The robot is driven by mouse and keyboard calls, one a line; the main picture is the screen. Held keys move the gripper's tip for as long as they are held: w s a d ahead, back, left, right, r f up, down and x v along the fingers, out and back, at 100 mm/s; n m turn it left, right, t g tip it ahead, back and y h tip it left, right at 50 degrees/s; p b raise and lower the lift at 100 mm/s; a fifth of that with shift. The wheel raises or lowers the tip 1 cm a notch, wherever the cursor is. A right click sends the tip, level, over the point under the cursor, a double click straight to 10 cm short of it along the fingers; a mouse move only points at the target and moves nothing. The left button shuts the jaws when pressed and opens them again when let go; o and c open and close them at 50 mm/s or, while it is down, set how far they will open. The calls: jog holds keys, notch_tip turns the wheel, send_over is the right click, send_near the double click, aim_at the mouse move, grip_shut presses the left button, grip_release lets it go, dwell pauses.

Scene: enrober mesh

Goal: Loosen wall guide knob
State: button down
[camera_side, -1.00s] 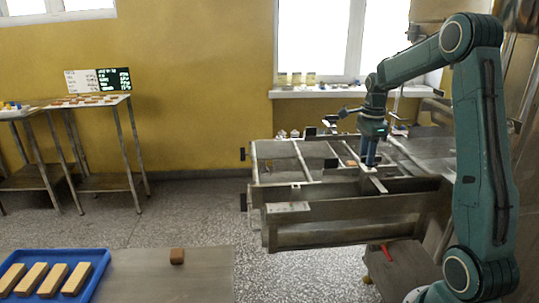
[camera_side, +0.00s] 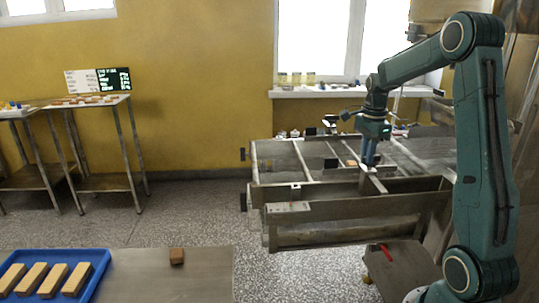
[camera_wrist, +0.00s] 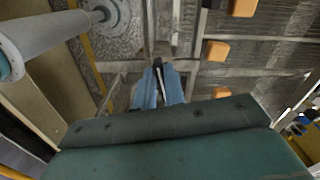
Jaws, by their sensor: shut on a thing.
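My gripper (camera_side: 368,166) points down over the metal frame of the enrober (camera_side: 320,187) in the side view. In the wrist view its two blue fingers (camera_wrist: 159,68) are close together, with a narrow dark and pale thing between them. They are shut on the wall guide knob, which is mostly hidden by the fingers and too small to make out. The fingertips are at a pale metal crossbar (camera_side: 376,184) that carries the guide.
Orange-brown blocks (camera_wrist: 217,50) lie on the mesh to the right of the fingers in the wrist view. Rails and crossbars surround my gripper. A blue tray (camera_side: 96,268) of bars and a brown block (camera_side: 177,256) are on the near table. A red-handled thing (camera_side: 386,251) lies low beside the machine.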

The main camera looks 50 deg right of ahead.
jog(key=n, duration=0.4)
jog(key=shift+s+a+n, duration=0.1)
jog(key=shift+s+n, duration=0.2)
jog(key=n, duration=0.3)
jog(key=shift+s+n, duration=0.3)
jog(key=shift+s, duration=0.05)
jog(key=shift+n, duration=0.3)
jog(key=n, duration=0.3)
jog(key=shift+s, duration=0.25)
jog(key=shift+s+d+n, duration=0.1)
jog(key=shift+n, duration=0.8)
jog(key=shift+s+d+n, duration=0.1)
jog(key=shift+n, duration=0.8)
